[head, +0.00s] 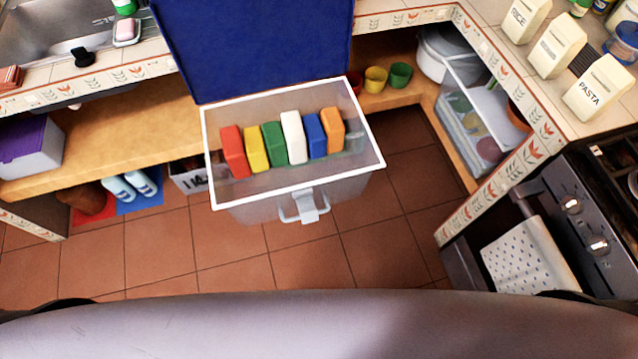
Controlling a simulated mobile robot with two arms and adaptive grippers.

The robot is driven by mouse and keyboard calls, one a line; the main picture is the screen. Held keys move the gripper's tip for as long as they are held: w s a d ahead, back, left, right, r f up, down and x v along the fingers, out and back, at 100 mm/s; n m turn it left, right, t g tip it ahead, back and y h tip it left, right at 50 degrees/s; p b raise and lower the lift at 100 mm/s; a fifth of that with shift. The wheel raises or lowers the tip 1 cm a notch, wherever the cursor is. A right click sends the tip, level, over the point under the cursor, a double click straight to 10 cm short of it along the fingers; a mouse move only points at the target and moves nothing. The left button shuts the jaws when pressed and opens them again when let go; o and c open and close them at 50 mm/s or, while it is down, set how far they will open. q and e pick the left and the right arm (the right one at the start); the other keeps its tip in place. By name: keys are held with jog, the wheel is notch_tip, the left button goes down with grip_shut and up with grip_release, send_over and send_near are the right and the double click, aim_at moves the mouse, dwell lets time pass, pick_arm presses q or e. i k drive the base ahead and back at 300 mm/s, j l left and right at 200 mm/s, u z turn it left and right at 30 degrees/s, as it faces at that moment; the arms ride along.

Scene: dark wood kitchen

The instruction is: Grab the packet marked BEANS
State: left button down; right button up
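Three cream packets stand in a row on the tiled counter at the upper right. The far one is a packet marked RICE (526,20). The near one is a packet marked PASTA (599,88). Between them stands a middle packet (558,45) whose lettering is too small to read. I cannot read BEANS on any packet in view. Neither of my grippers is in view.
A clear bin (300,193) with a raised blue lid (255,45) holds several coloured blocks or packets without readable marks. The stove (572,225) stands at the right, below the counter (565,125). Tiled floor (160,250) is clear in front of the bin.

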aim_at(564, 39)
jog(key=z, duration=1.3)
